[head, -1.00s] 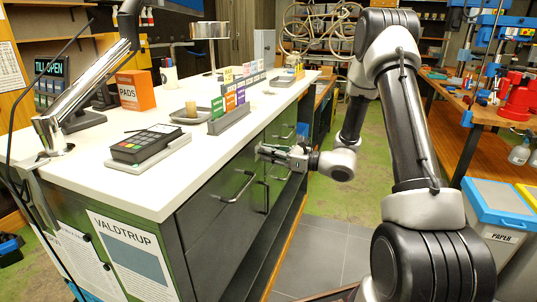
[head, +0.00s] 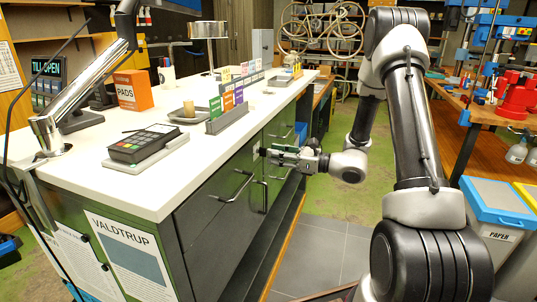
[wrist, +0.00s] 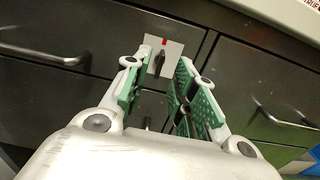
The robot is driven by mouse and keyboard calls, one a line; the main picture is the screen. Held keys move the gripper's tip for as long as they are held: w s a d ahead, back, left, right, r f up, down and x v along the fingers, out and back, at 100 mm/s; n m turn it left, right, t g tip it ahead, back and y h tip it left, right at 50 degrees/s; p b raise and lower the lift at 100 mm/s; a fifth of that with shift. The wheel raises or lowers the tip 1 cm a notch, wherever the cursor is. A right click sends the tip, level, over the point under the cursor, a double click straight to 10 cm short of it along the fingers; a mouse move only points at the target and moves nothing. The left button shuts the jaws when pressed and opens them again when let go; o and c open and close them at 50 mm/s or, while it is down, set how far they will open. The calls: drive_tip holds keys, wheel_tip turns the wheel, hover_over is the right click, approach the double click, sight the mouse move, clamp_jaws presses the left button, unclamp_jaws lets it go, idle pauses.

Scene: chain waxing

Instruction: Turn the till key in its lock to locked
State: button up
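The till key (wrist: 160,62) is dark and sits in a pale lock plate (wrist: 174,54) on the dark drawer front. It stands roughly upright in the wrist view, under a red mark at the plate's top. My gripper (wrist: 158,68) is open, with green-padded fingers to the left and right of the key in that view. I see no finger touching the key; how far the tips are from it is hard to tell. In the head view my gripper (head: 275,156) is at the counter's drawer side. The till screen (head: 47,68) reads "TILL OPEN".
Drawer handles (wrist: 40,54) stick out left and right of the lock. The white countertop (head: 150,190) overhangs the drawers and carries a card reader (head: 143,143) and a card rack (head: 228,119). The floor right of the counter is clear.

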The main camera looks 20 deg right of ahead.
drive_tip(key=v, duration=0.8)
drive_tip(key=shift+d, duration=0.15)
drive_tip(key=shift+s, duration=0.15)
